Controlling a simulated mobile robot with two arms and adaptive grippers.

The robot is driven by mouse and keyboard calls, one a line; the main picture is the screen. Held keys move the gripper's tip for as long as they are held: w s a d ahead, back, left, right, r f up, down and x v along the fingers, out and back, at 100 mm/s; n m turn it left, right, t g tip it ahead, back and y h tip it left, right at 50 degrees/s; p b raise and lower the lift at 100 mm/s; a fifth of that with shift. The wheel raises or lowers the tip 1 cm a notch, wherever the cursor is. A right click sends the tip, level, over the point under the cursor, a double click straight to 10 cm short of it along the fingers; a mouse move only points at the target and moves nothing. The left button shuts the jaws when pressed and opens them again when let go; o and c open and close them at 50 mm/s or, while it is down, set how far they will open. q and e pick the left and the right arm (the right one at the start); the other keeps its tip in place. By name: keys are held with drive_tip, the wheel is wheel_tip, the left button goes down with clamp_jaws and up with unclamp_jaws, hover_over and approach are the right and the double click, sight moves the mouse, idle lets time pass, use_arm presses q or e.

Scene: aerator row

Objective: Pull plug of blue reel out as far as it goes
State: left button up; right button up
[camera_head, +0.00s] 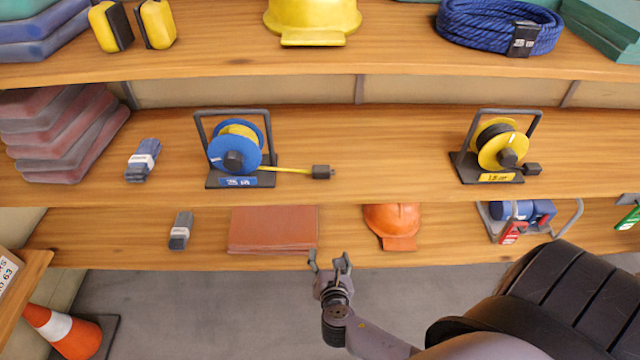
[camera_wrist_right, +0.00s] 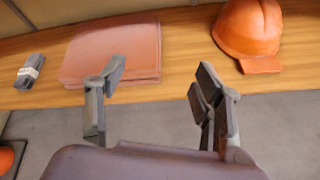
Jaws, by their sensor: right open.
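The blue reel (camera_head: 236,150) stands on the middle shelf in the head view, left of centre, in a dark frame with a blue label. A short yellow cable runs from it to the right and ends in a dark plug (camera_head: 321,172) near the shelf's front edge. My right gripper (camera_head: 330,260) is open and empty, below and in front of the plug, near the lower shelf's edge. In the right wrist view its two fingers (camera_wrist_right: 158,92) are apart with nothing between them. The reel and plug are not in that view. My left gripper is not in view.
A yellow reel (camera_head: 502,148) with its own plug stands to the right on the same shelf. The lower shelf holds red-brown sheets (camera_head: 272,229) and an orange helmet (camera_head: 392,225). The middle shelf's surface right of the plug is clear up to the yellow reel.

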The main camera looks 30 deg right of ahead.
wheel_tip(320, 180, up, 9)
drive_tip(key=w+n+t+h+b, duration=0.2)
drive_tip(key=w+n+t, duration=0.1)
drive_tip(key=h, duration=0.1)
approach(322, 173)
drive_tip(key=shift+n+t, duration=0.4)
drive_tip(key=x, duration=1.1)
drive_tip(key=shift+w+d+f, duration=0.25)
drive_tip(key=shift+f, duration=0.05)
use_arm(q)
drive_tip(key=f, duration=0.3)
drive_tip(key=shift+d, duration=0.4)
use_arm(e)
drive_tip(key=shift+c, duration=0.4)
clamp_jaws()
